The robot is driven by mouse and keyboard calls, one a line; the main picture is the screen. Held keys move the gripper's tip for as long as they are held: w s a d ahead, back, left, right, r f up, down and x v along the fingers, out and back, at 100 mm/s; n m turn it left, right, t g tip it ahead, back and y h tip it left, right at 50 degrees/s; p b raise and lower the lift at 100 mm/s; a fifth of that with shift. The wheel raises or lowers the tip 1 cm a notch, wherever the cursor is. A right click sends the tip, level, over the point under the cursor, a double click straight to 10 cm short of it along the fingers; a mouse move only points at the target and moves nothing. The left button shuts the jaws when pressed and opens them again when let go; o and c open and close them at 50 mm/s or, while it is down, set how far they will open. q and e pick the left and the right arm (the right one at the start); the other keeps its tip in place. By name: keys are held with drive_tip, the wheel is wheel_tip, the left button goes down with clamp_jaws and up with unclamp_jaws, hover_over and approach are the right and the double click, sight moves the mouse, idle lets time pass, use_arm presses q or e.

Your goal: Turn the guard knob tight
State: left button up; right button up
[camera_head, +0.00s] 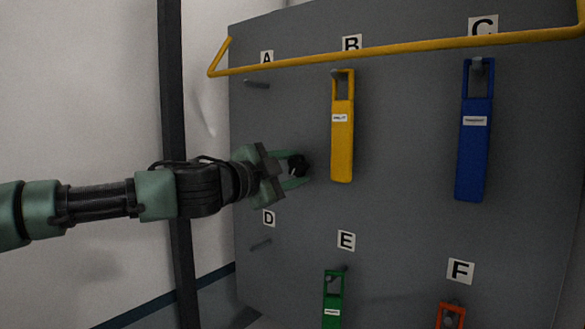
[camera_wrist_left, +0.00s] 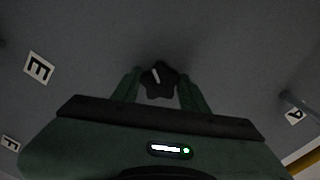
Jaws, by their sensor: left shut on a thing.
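The guard knob (camera_head: 298,166) is a small black lobed knob with a white mark, on the grey panel between labels A and D. In the left wrist view the knob (camera_wrist_left: 159,80) sits between the two green fingers, its white mark tilted slightly. My left gripper (camera_head: 296,168) reaches in from the left and is shut on the knob, one finger above it and one below. In the wrist view its fingers (camera_wrist_left: 159,90) flank the knob on both sides. The yellow guard bar (camera_head: 400,50) runs across the panel top. My right gripper is not in view.
The grey panel (camera_head: 400,230) has lettered pegs. A yellow tag (camera_head: 342,140) hangs at B, a blue tag (camera_head: 474,150) at C, a green tag (camera_head: 333,310) at E and an orange one (camera_head: 451,315) at F. Pegs A (camera_head: 257,84) and D (camera_head: 261,244) are bare.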

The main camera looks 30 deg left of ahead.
use_arm(q)
drive_tip(key=m, duration=0.3)
drive_tip(key=shift+m, duration=0.4)
drive_tip(key=m, duration=0.2)
drive_tip(key=shift+m, duration=0.3)
drive_tip(key=m+b, duration=0.1)
drive_tip(key=m, duration=0.4)
drive_tip(key=shift+m, duration=0.3)
drive_tip(key=shift+r, duration=0.1)
drive_tip(key=o, duration=1.4)
drive_tip(key=shift+s+b, duration=0.55)
drive_tip(key=s, duration=0.2)
drive_tip(key=s+b, duration=0.1)
drive_tip(key=s, duration=0.1)
drive_tip(key=s+b, duration=0.1)
drive_tip(key=s, duration=0.1)
drive_tip(key=shift+s+a, duration=0.3)
